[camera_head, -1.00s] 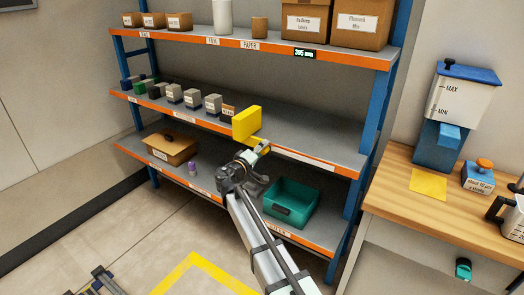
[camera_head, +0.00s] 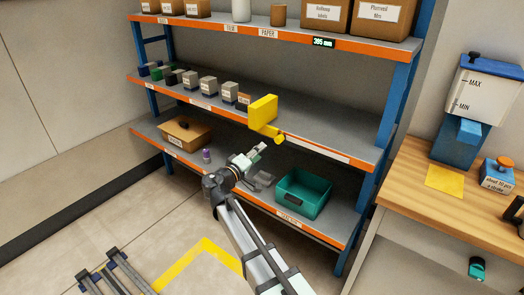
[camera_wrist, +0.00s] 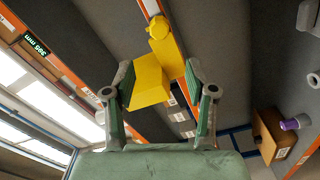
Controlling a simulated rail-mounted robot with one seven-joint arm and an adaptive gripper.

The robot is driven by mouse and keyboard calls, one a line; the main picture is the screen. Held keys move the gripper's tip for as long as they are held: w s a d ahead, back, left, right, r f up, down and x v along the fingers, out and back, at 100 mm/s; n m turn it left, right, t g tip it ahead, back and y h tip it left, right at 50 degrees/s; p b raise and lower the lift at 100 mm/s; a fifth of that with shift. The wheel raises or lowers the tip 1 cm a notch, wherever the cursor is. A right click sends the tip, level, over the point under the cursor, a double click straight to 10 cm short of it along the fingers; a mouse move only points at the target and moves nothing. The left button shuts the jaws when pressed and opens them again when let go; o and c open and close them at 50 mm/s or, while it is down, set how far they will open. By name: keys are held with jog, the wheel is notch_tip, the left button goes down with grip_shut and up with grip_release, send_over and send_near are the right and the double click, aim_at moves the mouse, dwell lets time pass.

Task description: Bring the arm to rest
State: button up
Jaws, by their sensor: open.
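My gripper (camera_head: 256,152) is in front of the shelf rack, below and left of the yellow handled tool on the middle shelf. In the wrist view my gripper (camera_wrist: 157,78) has its two fingers spread wide apart with nothing between them. The yellow tool (camera_head: 263,110) has a block-shaped body and a round-ended handle that juts out past the middle shelf's front edge. It also shows in the wrist view (camera_wrist: 148,82), beyond the fingertips and apart from them.
A teal bin (camera_head: 302,193) and a cardboard box (camera_head: 186,134) stand on the lower shelf, with a small purple item (camera_head: 207,155) between them. Small labelled boxes line the middle shelf (camera_head: 320,133). A wooden workbench (camera_head: 420,197) is at right.

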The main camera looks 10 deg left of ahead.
dwell(0.3)
jog(key=s+d+f+g+y+p, duration=0.1)
jog(key=s+d+f+g, duration=0.45)
jog(key=f, duration=0.65)
jog(key=s+d+f+m+g+y+p, duration=0.1)
jog(key=s+d+f+g, duration=0.2)
jog(key=s+d+f, duration=0.65)
jog(key=s+d+f+g+y+p, duration=0.1)
jog(key=s+d+f+g, duration=0.4)
jog(key=f, duration=0.9)
jog(key=s+d+f+m+g+y+p, duration=0.1)
jog(key=s+d+f+m+g, duration=0.1)
jog(key=s, duration=0.9)
jog(key=s+d+f+m+g+y+p, duration=0.2)
jog(key=s+d+f+g, duration=0.2)
jog(key=s, duration=0.8)
jog(key=s+d+f+m+g+y+p, duration=0.1)
jog(key=s+d+f+m+g, duration=0.2)
jog(key=s, duration=0.9)
jog(key=d, duration=0.3)
jog(key=shift+d+f+y, duration=0.4)
jog(key=shift+s+g, duration=0.1)
jog(key=shift+g, duration=0.15)
jog(key=shift+c, duration=0.4)
